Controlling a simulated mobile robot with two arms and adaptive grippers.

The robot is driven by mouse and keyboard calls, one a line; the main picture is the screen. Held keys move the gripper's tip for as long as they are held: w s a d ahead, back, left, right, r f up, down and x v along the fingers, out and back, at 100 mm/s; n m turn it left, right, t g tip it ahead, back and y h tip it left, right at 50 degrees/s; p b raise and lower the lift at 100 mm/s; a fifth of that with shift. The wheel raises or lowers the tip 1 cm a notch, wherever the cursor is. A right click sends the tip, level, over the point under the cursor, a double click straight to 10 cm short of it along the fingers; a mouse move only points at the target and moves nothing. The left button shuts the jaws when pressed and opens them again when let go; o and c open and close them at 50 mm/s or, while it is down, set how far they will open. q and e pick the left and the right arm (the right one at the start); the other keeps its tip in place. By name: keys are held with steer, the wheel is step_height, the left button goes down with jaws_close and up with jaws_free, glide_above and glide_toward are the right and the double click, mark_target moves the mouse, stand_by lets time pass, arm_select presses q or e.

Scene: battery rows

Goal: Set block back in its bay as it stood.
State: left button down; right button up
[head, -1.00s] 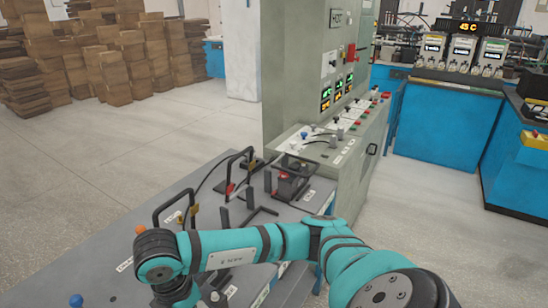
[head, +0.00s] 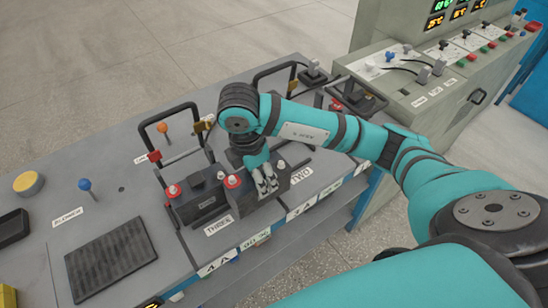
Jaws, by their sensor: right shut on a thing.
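My right gripper (head: 266,184) points down and is shut on a dark grey block (head: 294,177) with a red terminal at its left end and a silver one at its right. The fingers cover part of the block's top. A similar dark block (head: 207,205) with a red and a silver terminal is just left of it, behind the label THREE (head: 218,226). The two blocks look very close; I cannot tell whether they touch, or whether the held block rests on the bench. My left gripper is out of view.
Black wire frames (head: 143,142) stand behind the blocks. Another dark block (head: 361,98) sits further right, past my forearm. A blue knob (head: 85,185), an orange knob (head: 163,128) and a ribbed black pad (head: 108,260) are at left. A grey control cabinet (head: 425,100) borders the bench at right.

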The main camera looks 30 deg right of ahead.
steer(key=shift+w+d+f+p, duration=0.55)
steer(key=shift+w+d, duration=1)
steer(key=shift+d, duration=0.7)
steer(key=shift+w+d+f+p, duration=0.35)
steer(key=shift+w+d+p, duration=0.45)
steer(key=shift+w+d, duration=1.1)
steer(key=shift+w+d+f+p, duration=0.55)
steer(key=shift+w+d, duration=0.65)
steer(key=shift+d, duration=1.4)
steer(key=shift+f, duration=0.2)
steer(key=o, duration=1.3)
steer(key=shift+s+f, duration=0.1)
steer(key=shift+f, duration=0.1)
steer(key=o, duration=0.4)
step_height(320, 180, up, 12)
steer(key=a+b, duration=0.1)
steer(key=b, duration=0.1)
steer(key=shift+a, duration=0.25)
